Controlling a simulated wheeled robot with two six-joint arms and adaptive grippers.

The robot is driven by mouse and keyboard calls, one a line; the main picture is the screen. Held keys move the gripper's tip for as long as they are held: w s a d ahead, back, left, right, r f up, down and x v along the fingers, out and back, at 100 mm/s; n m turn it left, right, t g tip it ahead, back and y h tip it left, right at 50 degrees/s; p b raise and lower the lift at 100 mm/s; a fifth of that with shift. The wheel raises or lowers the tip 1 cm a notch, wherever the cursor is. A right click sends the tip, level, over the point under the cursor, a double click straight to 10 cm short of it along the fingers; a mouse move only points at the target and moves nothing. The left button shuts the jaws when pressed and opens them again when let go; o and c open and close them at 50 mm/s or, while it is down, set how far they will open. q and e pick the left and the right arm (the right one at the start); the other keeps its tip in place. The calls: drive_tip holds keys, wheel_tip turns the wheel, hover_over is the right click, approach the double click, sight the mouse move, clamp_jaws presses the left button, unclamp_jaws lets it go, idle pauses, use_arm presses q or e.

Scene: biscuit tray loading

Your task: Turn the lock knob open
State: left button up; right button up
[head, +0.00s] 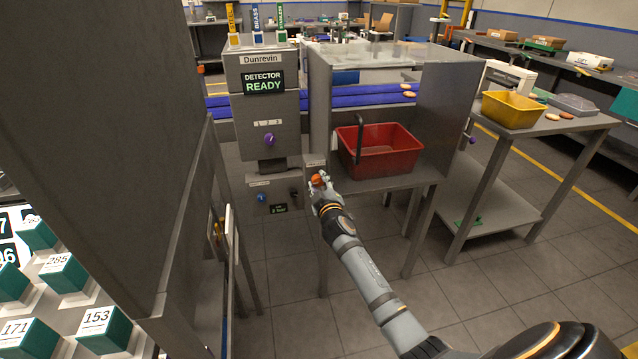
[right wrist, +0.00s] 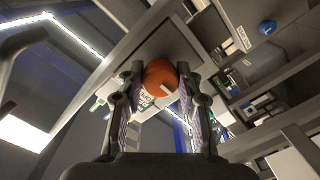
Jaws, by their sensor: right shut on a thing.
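The orange lock knob (right wrist: 160,79) sits between the two fingers of my right gripper (right wrist: 158,105) in the right wrist view, and the fingers press on its sides. A pale index mark shows on its face. A small label beside it is partly hidden by a finger. In the head view the orange knob (head: 318,180) is on the front of the machine, left of the red bin, with my right gripper (head: 322,188) on it. My left gripper is not in view.
A red bin (head: 408,171) stands on the steel table right of the knob. The detector cabinet (head: 240,110) reads "READY" and has a purple knob (head: 269,140). A blue knob (head: 261,198) is on the lower panel. A grey cabinet (head: 130,130) blocks the left.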

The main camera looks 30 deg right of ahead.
drive_tip(key=o, duration=1.2)
drive_tip(key=shift+c, duration=0.2)
drive_tip(key=shift+s+a, duration=0.1)
drive_tip(key=shift+s, duration=0.2)
drive_tip(key=v, duration=1.1)
drive_tip(key=shift+s, duration=0.25)
